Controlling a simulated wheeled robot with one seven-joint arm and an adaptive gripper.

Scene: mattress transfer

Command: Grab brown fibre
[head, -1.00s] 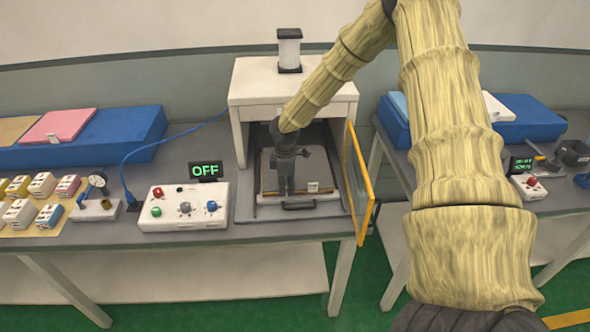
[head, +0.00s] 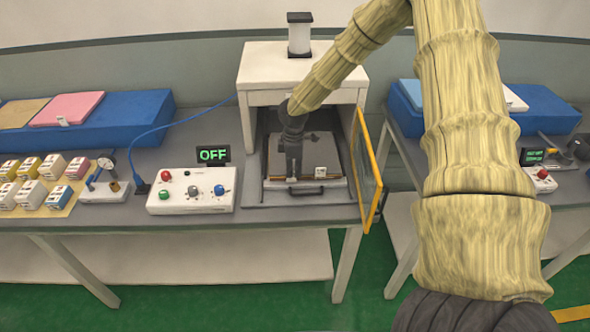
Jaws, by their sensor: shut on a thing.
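A thin flat piece with a brown front edge (head: 276,179) lies in the tray inside the white open-fronted box (head: 288,70). It is likely the brown fibre, though its upper side looks dark grey here. A small white tag (head: 320,171) sits at its front right. My gripper (head: 292,178) points down inside the box and is shut on the piece near its front edge. The fingertips are small and dark, so the exact grip is hard to see. The piece appears low in the tray; I cannot tell whether it is lifted.
The box's yellow-framed door (head: 368,170) stands open at the right, close to my arm. A white control box (head: 190,191) and a lit OFF sign (head: 213,155) are to the left. A blue block (head: 140,118) bears a tan sheet (head: 20,112) and a pink sheet (head: 68,107).

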